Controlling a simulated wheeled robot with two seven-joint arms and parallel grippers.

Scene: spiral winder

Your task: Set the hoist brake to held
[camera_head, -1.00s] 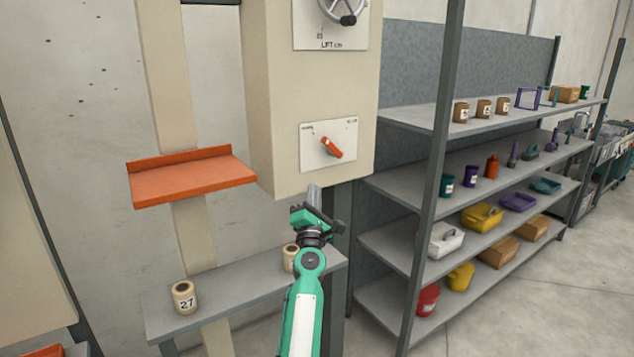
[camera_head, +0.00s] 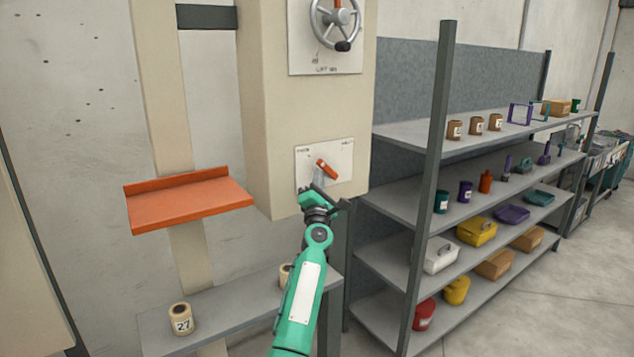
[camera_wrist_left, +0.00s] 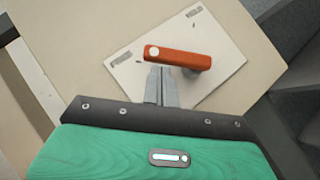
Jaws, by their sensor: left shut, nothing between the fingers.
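The hoist brake is an orange lever (camera_head: 327,169) on a white plate (camera_head: 342,150) low on the beige cabinet. In the head view the lever slants from upper left to lower right. In the left wrist view the orange lever (camera_wrist_left: 180,58) has its pivot at its left end, and the white plate (camera_wrist_left: 125,72) has a small label at each upper corner, too blurred to read. My left gripper (camera_head: 318,176) is shut and empty, its fingertips just below the lever near the pivot end. In the wrist view the fingertips (camera_wrist_left: 160,72) overlap the lever's lower edge; contact is unclear. My right gripper is not in view.
A handwheel (camera_head: 336,24) is above on the same cabinet. An orange shelf (camera_head: 188,205) sticks out at left. A grey bench (camera_head: 225,312) with spools is below. A rack (camera_head: 440,130) of containers stands close at right.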

